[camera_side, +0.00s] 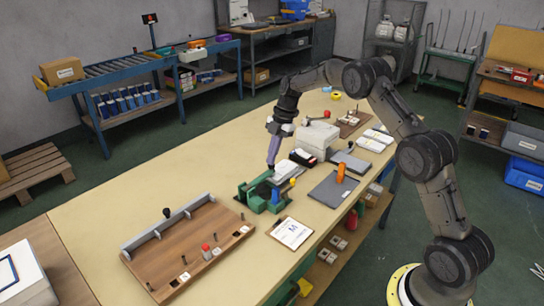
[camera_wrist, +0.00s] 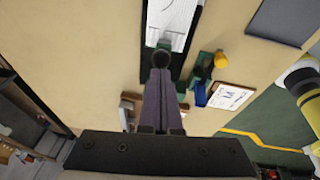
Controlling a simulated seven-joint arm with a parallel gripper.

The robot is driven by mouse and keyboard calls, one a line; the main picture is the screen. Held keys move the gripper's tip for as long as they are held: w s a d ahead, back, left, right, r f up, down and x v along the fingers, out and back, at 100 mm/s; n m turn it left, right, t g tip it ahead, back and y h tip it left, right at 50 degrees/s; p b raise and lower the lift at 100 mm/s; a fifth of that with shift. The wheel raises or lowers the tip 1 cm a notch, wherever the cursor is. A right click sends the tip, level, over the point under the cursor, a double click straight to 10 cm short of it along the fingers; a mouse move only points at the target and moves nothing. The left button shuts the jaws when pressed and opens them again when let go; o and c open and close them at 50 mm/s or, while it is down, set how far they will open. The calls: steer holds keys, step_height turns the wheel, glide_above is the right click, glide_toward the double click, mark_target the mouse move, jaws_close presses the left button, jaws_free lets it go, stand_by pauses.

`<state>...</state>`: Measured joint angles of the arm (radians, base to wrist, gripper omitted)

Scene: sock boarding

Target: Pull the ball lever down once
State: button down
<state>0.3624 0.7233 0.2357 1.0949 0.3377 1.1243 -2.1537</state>
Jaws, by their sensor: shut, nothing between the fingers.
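My gripper (camera_wrist: 160,76) is shut, its purple-grey fingers together with nothing between them. In the side view my gripper (camera_side: 270,165) points down at a small green fixture (camera_side: 256,200) on the table. In the wrist view a dark round ball (camera_wrist: 161,58) shows right at the fingertips, at the near end of a black-framed white panel (camera_wrist: 172,22). I cannot tell whether the fingers touch the ball. Its stem is hidden. The fixture has a blue part (camera_side: 275,196) and a yellow knob (camera_side: 292,181); the yellow knob (camera_wrist: 222,59) also shows in the wrist view.
A clipboard (camera_side: 291,233) lies in front of the fixture. A dark grey pad (camera_side: 333,192) with an orange object lies right.

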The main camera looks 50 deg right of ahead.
mark_target(269, 174)
steer(key=a+r, duration=0.2)
steer(key=r, duration=0.1)
steer(key=shift+s, duration=0.3)
steer(key=w+a+v, duration=0.1)
steer(key=v, duration=0.9)
steer(key=shift+s+r, duration=0.2)
steer(key=shift+s, duration=0.15)
steer(key=shift+a, duration=0.1)
